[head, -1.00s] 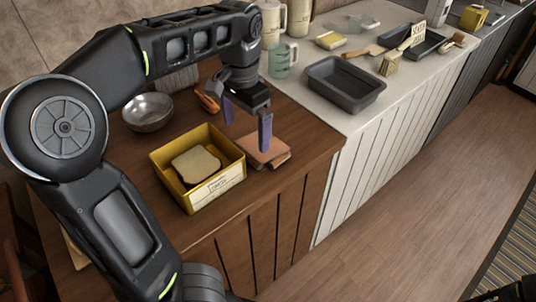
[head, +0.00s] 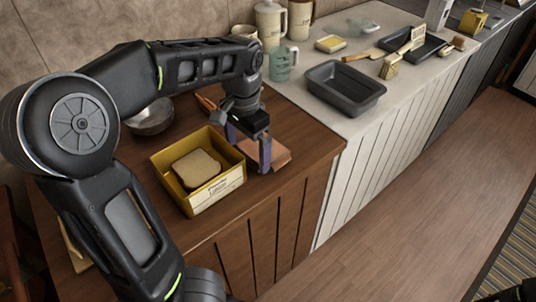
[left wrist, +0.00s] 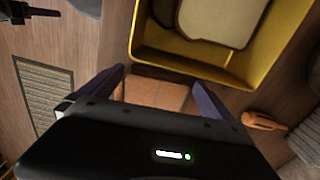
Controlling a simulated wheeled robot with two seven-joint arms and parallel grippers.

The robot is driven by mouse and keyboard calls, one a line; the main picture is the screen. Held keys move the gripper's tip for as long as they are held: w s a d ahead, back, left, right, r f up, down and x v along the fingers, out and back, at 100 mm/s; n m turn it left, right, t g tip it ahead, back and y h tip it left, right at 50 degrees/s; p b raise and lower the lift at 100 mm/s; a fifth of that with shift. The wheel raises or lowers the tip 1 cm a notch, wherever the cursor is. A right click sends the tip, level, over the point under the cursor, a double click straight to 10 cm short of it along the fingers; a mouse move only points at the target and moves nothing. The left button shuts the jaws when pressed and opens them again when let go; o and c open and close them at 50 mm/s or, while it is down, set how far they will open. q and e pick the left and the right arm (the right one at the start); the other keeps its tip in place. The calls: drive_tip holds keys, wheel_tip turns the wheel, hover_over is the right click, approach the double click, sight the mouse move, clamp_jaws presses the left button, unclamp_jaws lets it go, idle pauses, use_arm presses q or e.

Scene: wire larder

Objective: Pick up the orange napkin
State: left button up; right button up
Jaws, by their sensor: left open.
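The orange napkin (head: 277,152) lies folded flat on the brown wooden counter, right of the yellow bin. It also shows between my fingers in the left wrist view (left wrist: 158,93). My left gripper (head: 249,152) is open and points down over the napkin, with purple fingers spread at its two sides. Nothing is held. The near finger and the gripper body hide part of the napkin. I cannot tell whether the fingertips touch the counter. A dark part at the lower right corner of the head view seems to be my right arm's end; its jaws cannot be made out.
The yellow bin (head: 228,184) with a bread slice (head: 196,168) stands close left of the gripper. A metal bowl (head: 152,118) and an orange-handled brush (left wrist: 262,121) are behind. A grey tray (head: 346,88) stands on the white counter to the right. The counter's front edge is near.

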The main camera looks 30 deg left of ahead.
use_arm(q)
wheel_tip(320, 180, down, 2)
drive_tip(key=shift+f, duration=0.1)
drive_tip(key=shift+c, duration=0.4)
drive_tip(key=c, duration=1)
wheel_tip(320, 180, up, 10)
drive_tip(key=shift+p, duration=0.45)
idle(0.5)
